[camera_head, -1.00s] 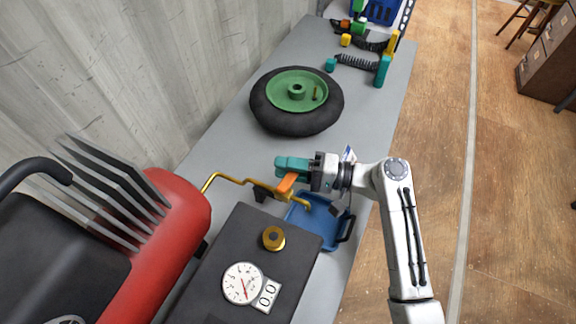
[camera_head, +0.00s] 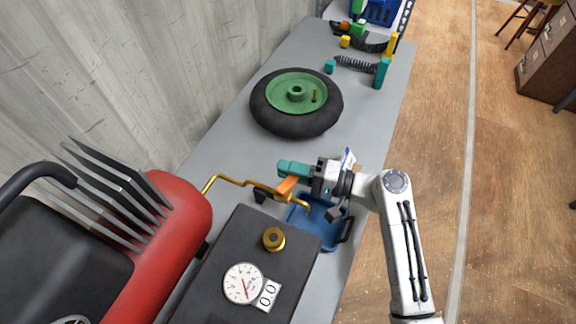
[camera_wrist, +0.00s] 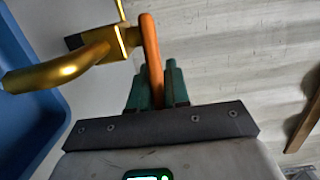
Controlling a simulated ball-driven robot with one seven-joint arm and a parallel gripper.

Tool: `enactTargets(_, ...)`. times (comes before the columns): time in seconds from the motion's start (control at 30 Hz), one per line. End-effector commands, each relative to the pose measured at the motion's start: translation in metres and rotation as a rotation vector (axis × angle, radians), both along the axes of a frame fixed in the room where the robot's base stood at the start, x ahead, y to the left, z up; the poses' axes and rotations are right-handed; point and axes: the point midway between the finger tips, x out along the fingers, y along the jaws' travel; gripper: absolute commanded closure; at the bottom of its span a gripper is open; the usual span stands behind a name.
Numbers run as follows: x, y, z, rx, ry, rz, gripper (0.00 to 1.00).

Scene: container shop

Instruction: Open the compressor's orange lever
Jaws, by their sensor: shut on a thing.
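The orange lever (camera_head: 287,184) sits on the compressor's brass pipe (camera_head: 236,181), above the workbench. My gripper (camera_head: 292,169) has teal fingers that reach to the lever from the right. In the wrist view the orange lever (camera_wrist: 151,55) runs down between the two teal fingers (camera_wrist: 156,88), which are shut on it. The lever's upper end meets a brass valve block (camera_wrist: 126,40) on the pipe. The compressor (camera_head: 182,225) has a red tank at the lower left. In the head view the fingers partly hide the lever.
A blue tray (camera_head: 325,232) lies beneath the pipe and my wrist. A black box with a gauge (camera_head: 243,283) and a brass knob (camera_head: 273,239) stands in front. A green-hubbed wheel (camera_head: 296,101) lies behind on the grey bench (camera_head: 222,150). A corrugated wall (camera_head: 130,70) rises at left.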

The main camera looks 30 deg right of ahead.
Motion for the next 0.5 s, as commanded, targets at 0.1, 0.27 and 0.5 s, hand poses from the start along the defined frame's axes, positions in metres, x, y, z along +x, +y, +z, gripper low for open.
enactTargets(0.1, -0.0043, -0.0011, 0.0007, 0.001, 0.004, -0.077, 1.0)
enactTargets(0.27, -0.0061, -0.0037, -0.0003, -0.001, 0.004, -0.137, 1.0)
enactTargets(0.5, -0.0061, -0.0046, -0.0009, -0.001, 0.002, -0.146, 1.0)
